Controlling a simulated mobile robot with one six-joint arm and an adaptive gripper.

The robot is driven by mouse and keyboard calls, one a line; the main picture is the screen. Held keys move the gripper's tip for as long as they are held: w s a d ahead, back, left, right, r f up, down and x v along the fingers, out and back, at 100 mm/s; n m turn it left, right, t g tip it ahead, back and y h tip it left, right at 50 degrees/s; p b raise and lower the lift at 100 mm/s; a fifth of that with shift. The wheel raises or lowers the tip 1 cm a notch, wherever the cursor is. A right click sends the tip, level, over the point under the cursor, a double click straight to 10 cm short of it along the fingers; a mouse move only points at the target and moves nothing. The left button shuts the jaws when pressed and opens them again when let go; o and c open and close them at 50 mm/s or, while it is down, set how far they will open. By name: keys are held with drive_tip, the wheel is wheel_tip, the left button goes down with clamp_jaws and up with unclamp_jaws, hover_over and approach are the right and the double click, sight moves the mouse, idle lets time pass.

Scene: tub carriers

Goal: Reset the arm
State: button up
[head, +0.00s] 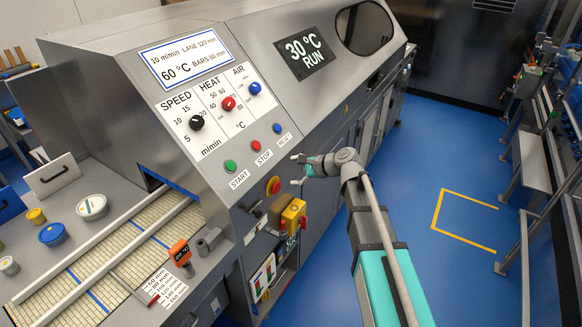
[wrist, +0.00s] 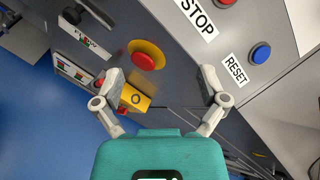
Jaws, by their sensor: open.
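My arm reaches forward in the head view, and my gripper (head: 300,170) is in front of the machine's slanted control panel, near the red emergency button (head: 273,186). In the wrist view my gripper (wrist: 160,88) is open and empty, with its two fingers spread apart. The red emergency button on its yellow ring (wrist: 146,56) and a yellow box (wrist: 134,98) show between and beyond the fingers. The blue RESET button (wrist: 261,53) is beyond the right finger. I cannot tell whether a fingertip touches the panel.
The machine (head: 150,110) fills the left and middle, with black, red and blue knobs and START, STOP and RESET buttons. A belt (head: 100,265) with tubs (head: 92,207) beside it lies at lower left. Blue floor (head: 420,170) is open at right, with racks (head: 530,150) beyond.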

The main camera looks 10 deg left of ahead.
idle(0.5)
drive_tip(key=s+d+f+n+g+h+b, duration=0.1)
drive_tip(key=s+d+f+n+h, duration=0.3)
drive_tip(key=d, duration=0.5)
drive_tip(key=s+d+f+n+g+h+b, duration=0.1)
drive_tip(key=s+d+f+n+h, duration=0.3)
drive_tip(key=s+d, duration=0.4)
drive_tip(key=s+d+f+n+g+h+b, duration=0.1)
drive_tip(key=s+d+f+n+h, duration=0.3)
drive_tip(key=d, duration=0.7)
drive_tip(key=s+f, duration=0.2)
drive_tip(key=shift+s+d+b, duration=0.2)
drive_tip(key=shift+s+b, duration=0.15)
drive_tip(key=shift+b, duration=0.05)
